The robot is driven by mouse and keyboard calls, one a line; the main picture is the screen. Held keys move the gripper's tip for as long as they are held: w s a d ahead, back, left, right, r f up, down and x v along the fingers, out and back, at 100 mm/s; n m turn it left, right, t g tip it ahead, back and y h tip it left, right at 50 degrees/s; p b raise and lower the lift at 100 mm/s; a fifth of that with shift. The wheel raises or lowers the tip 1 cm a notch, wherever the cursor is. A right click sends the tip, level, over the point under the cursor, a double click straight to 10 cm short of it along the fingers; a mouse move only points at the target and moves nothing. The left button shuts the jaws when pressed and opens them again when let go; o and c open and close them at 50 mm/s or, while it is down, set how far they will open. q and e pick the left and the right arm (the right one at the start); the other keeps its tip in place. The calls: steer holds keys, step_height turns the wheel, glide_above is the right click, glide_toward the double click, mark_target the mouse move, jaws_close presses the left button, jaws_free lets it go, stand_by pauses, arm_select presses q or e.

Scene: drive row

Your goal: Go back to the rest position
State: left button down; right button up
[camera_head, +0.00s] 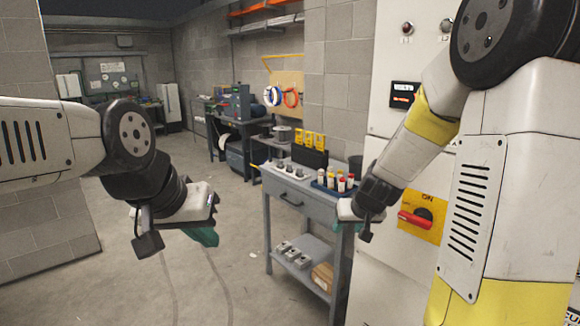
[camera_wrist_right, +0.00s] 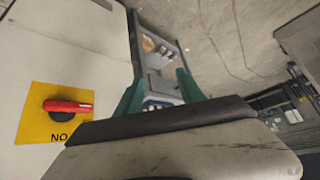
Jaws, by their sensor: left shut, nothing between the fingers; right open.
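My left gripper (camera_head: 204,236) hangs in the air at the left of the head view, over bare floor. Its teal fingers look closed together with nothing held. My right gripper (camera_head: 356,227) is in front of the grey cabinet, beside the right end of the workbench. In the right wrist view its two teal fingers (camera_wrist_right: 158,90) stand apart with nothing gripped; the workbench shows between and beyond them.
The red switch handle (camera_head: 415,219) on its yellow plate is close to my right arm; it also shows in the wrist view (camera_wrist_right: 68,106). The grey workbench (camera_head: 300,190) carries bottles and yellow boxes. Open floor (camera_head: 120,285) lies left.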

steer(key=s+a+r+y, duration=0.2)
steer(key=s+a+r, duration=0.1)
steer(key=s+r, duration=0.65)
steer(key=s+d+r+g, duration=0.1)
steer(key=s+r, duration=0.3)
steer(key=s, duration=1)
steer(key=shift+d+h, duration=0.2)
steer(key=shift+h, duration=0.2)
